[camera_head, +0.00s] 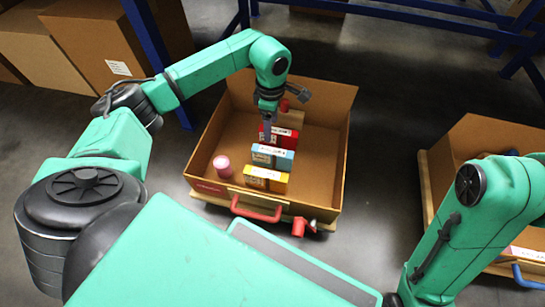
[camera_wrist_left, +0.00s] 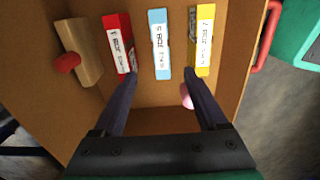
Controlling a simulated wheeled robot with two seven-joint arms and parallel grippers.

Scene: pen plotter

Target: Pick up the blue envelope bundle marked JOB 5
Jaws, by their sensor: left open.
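The blue envelope bundle (camera_head: 284,163) stands in a brown open box between a red bundle and a yellow bundle. It also shows in the left wrist view (camera_wrist_left: 160,68), with a white label that appears to read JOB 5. My left gripper (camera_head: 268,132) is open and empty, pointing down into the box. In the left wrist view its fingers (camera_wrist_left: 162,85) lie to either side of the blue bundle's line, with the bundle beyond the tips. I cannot tell the exact gap. My right gripper is out of sight; only its arm shows at the lower right.
The red bundle (camera_wrist_left: 118,45) and yellow bundle (camera_wrist_left: 204,35) stand close on either side. A wooden block with a red knob (camera_wrist_left: 67,62) and a pink round object (camera_head: 222,166) share the box (camera_head: 325,150). Another box (camera_head: 480,135) stands right. Blue rack posts stand behind.

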